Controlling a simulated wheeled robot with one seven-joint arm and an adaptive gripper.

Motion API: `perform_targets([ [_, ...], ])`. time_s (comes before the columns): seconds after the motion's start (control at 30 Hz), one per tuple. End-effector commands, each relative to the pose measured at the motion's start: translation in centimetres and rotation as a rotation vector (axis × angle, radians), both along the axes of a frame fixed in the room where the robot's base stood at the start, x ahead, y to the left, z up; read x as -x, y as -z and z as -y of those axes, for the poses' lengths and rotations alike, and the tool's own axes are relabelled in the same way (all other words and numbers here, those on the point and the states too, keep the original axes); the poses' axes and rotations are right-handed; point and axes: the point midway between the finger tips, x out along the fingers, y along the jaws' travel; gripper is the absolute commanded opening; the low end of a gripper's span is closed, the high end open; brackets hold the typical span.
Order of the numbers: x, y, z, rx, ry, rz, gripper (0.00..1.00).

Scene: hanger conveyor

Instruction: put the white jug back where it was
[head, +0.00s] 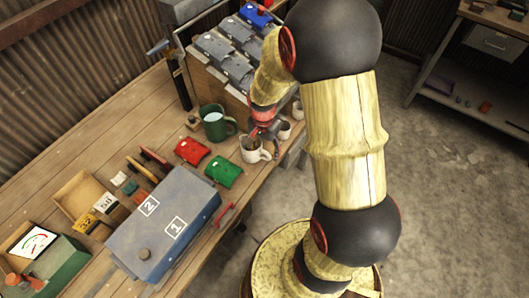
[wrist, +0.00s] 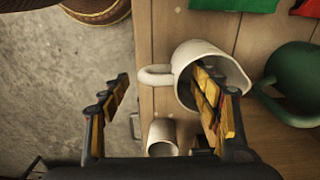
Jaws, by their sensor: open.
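The white jug (head: 254,150) stands upright near the front edge of the wooden workbench, beside the red and green boxes. In the wrist view the white jug (wrist: 205,58) shows its open mouth, with its handle (wrist: 155,75) pointing left. My gripper (head: 264,132) is at the jug from above. In the wrist view my gripper (wrist: 162,82) is open. One finger overlaps the jug's mouth and appears to reach inside; the other is beyond the handle, over the floor. The handle lies between the fingers. Whether a finger touches the jug, I cannot tell.
A green mug (head: 215,124) stands close by; it also shows in the wrist view (wrist: 293,85). A smaller white cup (wrist: 162,135) stands near the jug. A red box (head: 193,150), a green box (head: 223,171) and a blue-grey case (head: 165,222) occupy the bench.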

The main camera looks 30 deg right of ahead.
Motion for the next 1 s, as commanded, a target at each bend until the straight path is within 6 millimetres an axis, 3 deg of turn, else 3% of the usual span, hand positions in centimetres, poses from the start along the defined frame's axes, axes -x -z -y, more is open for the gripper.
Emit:
perform_targets([
  [0.03,-0.1,-1.6,0.0,0.001,0.000,0.004,0.63],
  [0.2,0.0,-5.1,-0.1,0.001,0.000,0.003,0.63],
  [0.57,0.0,-9.1,-0.4,0.002,-0.010,0.005,0.63],
  [0.67,0.1,-11.2,-1.1,0.010,-0.069,0.032,0.63],
  [0.87,2.1,-19.7,-4.8,0.055,-0.356,0.149,0.63],
  [1.0,5.3,-25.3,-7.8,0.104,-0.598,0.238,0.63],
])
